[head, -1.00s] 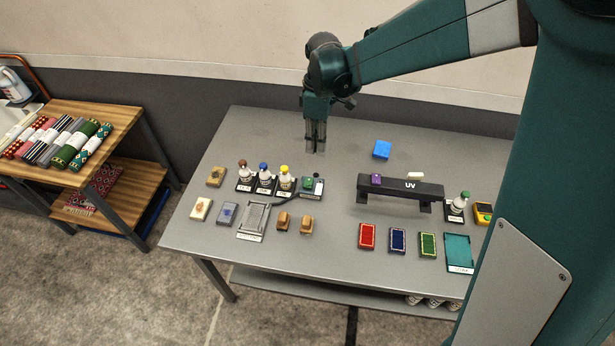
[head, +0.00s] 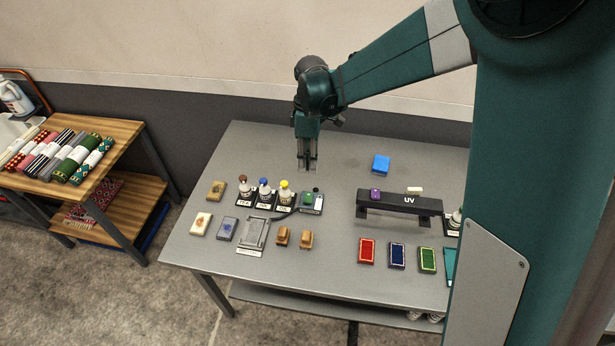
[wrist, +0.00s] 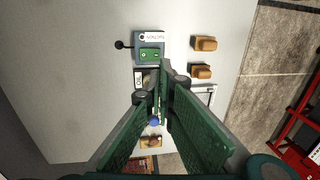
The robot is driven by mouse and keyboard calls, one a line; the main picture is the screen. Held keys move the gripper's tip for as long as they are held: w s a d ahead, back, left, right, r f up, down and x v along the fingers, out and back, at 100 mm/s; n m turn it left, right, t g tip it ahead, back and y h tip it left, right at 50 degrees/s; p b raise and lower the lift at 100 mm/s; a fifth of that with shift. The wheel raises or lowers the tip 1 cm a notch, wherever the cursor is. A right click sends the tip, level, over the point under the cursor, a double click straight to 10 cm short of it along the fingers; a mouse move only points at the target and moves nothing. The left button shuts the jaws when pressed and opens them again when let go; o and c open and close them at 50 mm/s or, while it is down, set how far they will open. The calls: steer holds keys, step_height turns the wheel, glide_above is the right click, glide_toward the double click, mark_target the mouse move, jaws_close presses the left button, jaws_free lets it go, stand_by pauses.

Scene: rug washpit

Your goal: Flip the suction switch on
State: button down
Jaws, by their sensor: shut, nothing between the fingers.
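The suction switch is a small grey box with a green face (head: 307,199) and a black-knobbed lever, right of the bottle row on the table. In the wrist view its green face (wrist: 150,54) lies above the fingers, with the black lever knob (wrist: 119,44) sticking out to the left. A dark hose runs from the box to a grey tray (head: 253,235). My gripper (head: 307,168) is shut and empty, pointing down above the table behind the switch, apart from it. In the wrist view the fingers (wrist: 164,88) meet ahead.
Three capped bottles (head: 264,190) stand left of the switch. Two tan blocks (head: 294,238) lie in front. A black UV bridge (head: 400,202) stands to the right, with a blue block (head: 381,165) behind it. The table behind the bottles is clear.

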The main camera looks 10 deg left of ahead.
mark_target(307, 202)
steer(key=f, duration=0.4)
steer(key=s+f, duration=0.1)
steer(key=f, duration=0.4)
steer(key=s+f, duration=0.1)
steer(key=f, duration=0.3)
steer(key=shift+f, duration=0.2)
steer(key=shift+s, duration=0.1)
steer(key=shift+s+f+t+b, duration=0.2)
steer(key=shift+f+t+b, duration=0.35)
steer(key=shift+b, duration=0.2)
steer(key=shift+r, duration=0.15)
steer(key=shift+w, duration=0.1)
steer(key=shift+w+r, duration=0.25)
steer(key=shift+w, duration=0.4)
steer(key=shift+r, duration=0.15)
